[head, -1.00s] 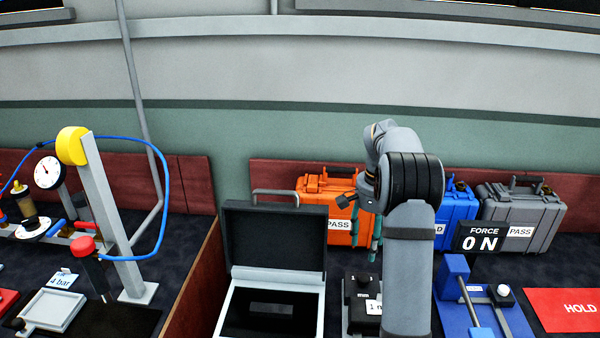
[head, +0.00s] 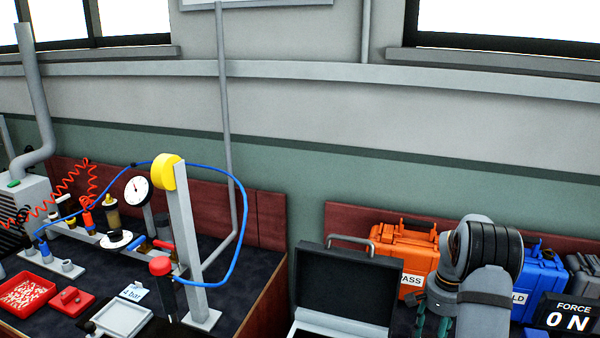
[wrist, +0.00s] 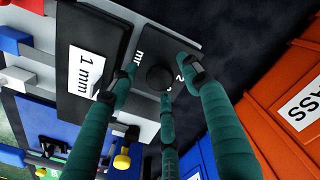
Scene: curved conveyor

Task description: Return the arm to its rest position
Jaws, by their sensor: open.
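My arm (head: 485,245) stands at the right of the head view, in front of the cases. My gripper (wrist: 160,75) shows three teal fingers in the wrist view. They are spread open and nothing is visibly gripped. A black knob (wrist: 159,78) on a dark block shows between the fingertips; I cannot tell whether they touch it. In the head view only part of the fingers shows, low beside the arm, and the block is out of frame.
An open black case (head: 345,285) stands left of the arm. Behind are an orange case (head: 400,250) and a blue case (head: 545,275). A FORCE display (head: 568,316) is at the lower right. A post with a yellow top (head: 185,240) rises further left.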

